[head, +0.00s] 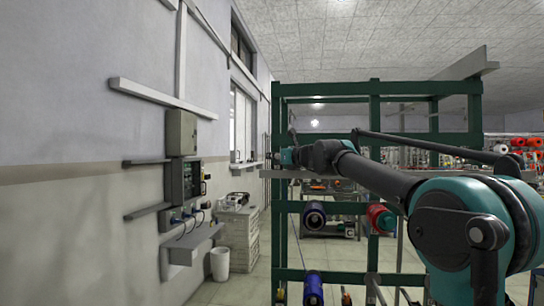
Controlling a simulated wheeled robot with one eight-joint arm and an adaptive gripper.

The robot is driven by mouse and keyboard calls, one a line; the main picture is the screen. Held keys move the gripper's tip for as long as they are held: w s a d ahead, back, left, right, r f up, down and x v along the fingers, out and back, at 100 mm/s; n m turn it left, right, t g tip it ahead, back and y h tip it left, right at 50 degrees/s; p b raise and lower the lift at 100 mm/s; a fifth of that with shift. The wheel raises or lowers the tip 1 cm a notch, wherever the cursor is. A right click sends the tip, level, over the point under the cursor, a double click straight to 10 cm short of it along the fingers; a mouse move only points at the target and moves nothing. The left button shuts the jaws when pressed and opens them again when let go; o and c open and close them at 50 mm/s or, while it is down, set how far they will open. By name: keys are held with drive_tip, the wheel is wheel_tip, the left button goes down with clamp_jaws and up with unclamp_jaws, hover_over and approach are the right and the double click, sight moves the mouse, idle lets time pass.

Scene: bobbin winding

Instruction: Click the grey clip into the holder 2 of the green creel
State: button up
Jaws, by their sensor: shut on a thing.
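The green creel (375,130) is a tall dark green frame right of centre in the head view. My arm reaches across it from the lower right. My gripper (287,157) is small and far off, at the creel's left post, just above a grey crossbar (310,174). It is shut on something. The grey clip is too small to make out there, and the fingers are not clear. I cannot tell which holder is holder 2, nor whether the clip touches it. My arm hides part of the creel's middle.
A wall with a control box (184,183) is at left. A white bin (220,264) stands by a cabinet (239,232). Floor shows left of the creel.

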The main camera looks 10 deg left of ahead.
drive_tip(key=o, duration=0.9)
drive_tip(key=shift+o, duration=0.2)
drive_tip(key=v, duration=1.2)
